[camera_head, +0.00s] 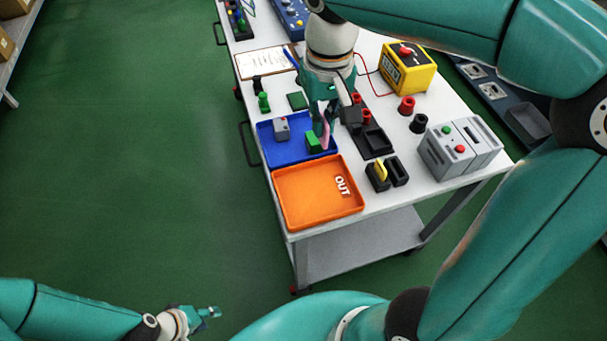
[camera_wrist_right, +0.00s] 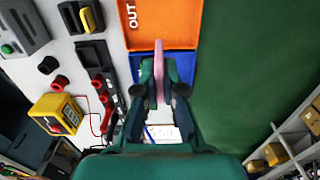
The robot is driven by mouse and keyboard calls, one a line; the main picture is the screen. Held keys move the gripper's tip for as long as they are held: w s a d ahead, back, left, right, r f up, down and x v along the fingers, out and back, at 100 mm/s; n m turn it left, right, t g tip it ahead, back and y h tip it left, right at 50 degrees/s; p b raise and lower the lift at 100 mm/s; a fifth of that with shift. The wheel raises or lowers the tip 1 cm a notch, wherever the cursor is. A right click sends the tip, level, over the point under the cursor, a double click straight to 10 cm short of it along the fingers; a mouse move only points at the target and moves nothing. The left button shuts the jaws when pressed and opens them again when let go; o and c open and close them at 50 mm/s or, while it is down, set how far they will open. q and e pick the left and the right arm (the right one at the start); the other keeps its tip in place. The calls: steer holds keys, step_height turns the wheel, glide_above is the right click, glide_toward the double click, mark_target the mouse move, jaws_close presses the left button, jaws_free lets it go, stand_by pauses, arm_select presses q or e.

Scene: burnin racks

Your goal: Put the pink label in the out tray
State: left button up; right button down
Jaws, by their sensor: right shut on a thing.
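The pink label (camera_head: 325,135) is a thin upright piece held between the fingertips of my right gripper (camera_head: 325,118), above the right part of the blue tray (camera_head: 297,155). In the right wrist view the pink label (camera_wrist_right: 160,72) shows edge-on between the two fingers of my right gripper (camera_wrist_right: 160,85). The orange out tray (camera_head: 305,208), marked OUT, lies just nearer than the blue tray and is empty. My left gripper (camera_head: 208,312) is low at the left, far from the cart; its finger state is too small to tell.
In the blue tray are a grey block (camera_head: 281,128) and a green block (camera_head: 314,142). A black holder with a yellow piece (camera_head: 380,171) stands right of the out tray. A grey box with buttons (camera_head: 458,148) and a yellow meter (camera_head: 406,70) stand further right.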

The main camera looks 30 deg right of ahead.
mark_target(321, 141)
steer(key=shift+w+f, duration=0.1)
steer(key=shift+f, duration=0.1)
step_height(321, 141, down, 19)
steer(key=shift+a+f+b, duration=0.1)
steer(key=shift+b, duration=0.2)
steer(key=shift+f, duration=0.15)
steer(key=c, duration=1.3)
jaws_free()
step_height(321, 141, up, 12)
steer(key=shift+r, duration=0.2)
